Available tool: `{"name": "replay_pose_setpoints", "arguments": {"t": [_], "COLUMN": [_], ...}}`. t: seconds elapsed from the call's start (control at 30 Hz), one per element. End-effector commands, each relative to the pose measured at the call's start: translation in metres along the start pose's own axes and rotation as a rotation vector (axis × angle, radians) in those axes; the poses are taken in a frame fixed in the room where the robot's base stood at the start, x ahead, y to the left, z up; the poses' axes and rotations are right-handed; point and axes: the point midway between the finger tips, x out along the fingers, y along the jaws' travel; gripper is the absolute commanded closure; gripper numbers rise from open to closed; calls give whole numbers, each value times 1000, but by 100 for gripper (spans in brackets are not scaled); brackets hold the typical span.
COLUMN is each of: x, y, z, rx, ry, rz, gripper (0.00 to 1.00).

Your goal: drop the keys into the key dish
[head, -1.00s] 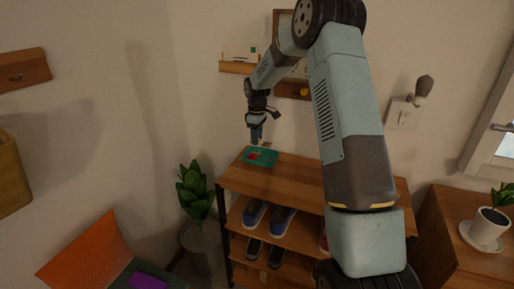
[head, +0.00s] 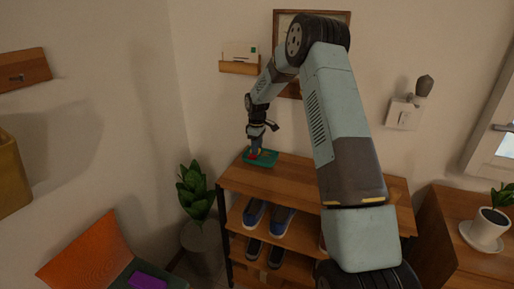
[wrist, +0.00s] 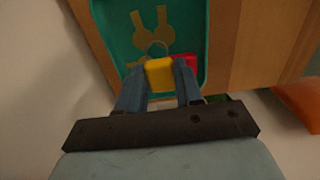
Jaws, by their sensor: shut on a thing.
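The key dish is a shallow green tray (head: 271,162) on the left end of the shoe rack's top. It also shows in the wrist view (wrist: 115,25). My gripper (head: 255,152) is low over the dish, with its fingertips at or just above it. In the wrist view my gripper (wrist: 160,85) is shut on the yellow tag (wrist: 160,74) of the keys. The brass keys (wrist: 162,22) and their ring extend beyond the tag, over the dish floor. I cannot tell whether they touch it. A red thing (wrist: 184,62) is beside the tag, partly hidden by a finger.
The wooden shoe rack top (head: 300,178) is clear to the right of the dish. Shoes (head: 282,220) stand on the lower shelves. A wall-mounted letter holder (head: 238,67) is above, and a potted plant (head: 195,190) stands left of the rack.

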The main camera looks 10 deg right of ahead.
Motion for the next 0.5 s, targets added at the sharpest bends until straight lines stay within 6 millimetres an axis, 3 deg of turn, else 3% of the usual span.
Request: {"name": "replay_pose_setpoints", "arguments": {"t": [0.13,0.17,0.4,0.5], "x": [4,3,3,3], "y": [0,0,0,1], "z": [0,0,1,1], "rx": [0,0,1,2], "ry": [0,0,0,0], "rz": [-1,0,-1,-1], "gripper": [95,62,39,39]}}
